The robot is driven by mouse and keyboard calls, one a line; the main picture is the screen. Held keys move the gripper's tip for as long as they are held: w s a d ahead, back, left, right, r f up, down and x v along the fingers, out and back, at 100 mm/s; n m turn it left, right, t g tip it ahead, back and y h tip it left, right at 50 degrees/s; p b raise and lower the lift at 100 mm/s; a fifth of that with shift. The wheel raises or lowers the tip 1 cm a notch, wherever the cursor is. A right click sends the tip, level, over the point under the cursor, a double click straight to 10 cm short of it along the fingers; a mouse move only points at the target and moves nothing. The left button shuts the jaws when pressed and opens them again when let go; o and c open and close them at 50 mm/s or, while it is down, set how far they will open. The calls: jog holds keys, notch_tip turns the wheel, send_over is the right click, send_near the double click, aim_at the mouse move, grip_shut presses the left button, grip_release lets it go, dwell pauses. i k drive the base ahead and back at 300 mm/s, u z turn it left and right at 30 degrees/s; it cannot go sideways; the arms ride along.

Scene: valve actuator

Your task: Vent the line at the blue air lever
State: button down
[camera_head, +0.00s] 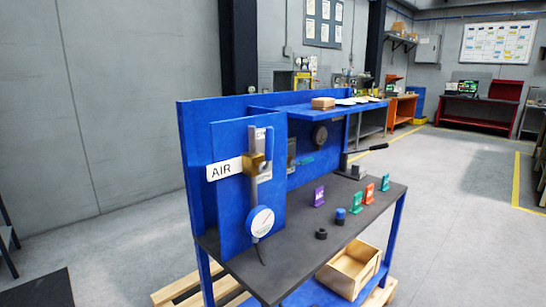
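The blue air lever (269,143) is upright on the blue panel (224,205) at the left of the bench. It stands beside a grey vertical pipe and just above a brass valve body (254,165). A white sign reading AIR (223,169) is left of the valve. A round white gauge (261,221) hangs lower on the same line; its reading is too small to tell. My gripper is not in view, so its state and distance from the lever do not show.
The dark bench top (285,265) holds purple, green and orange upright tags, a blue-capped piece (340,216) and a black ring (321,234). A black-handled lever (374,149) sticks out at the right. A wooden crate (350,269) sits below. Open floor lies right.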

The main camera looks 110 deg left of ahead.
aim_at(263, 167)
jog(key=u, duration=1)
jog(key=i, duration=0.3)
jog(key=z, duration=3.15)
jog(key=k, duration=0.6)
jog(key=u, duration=5.7)
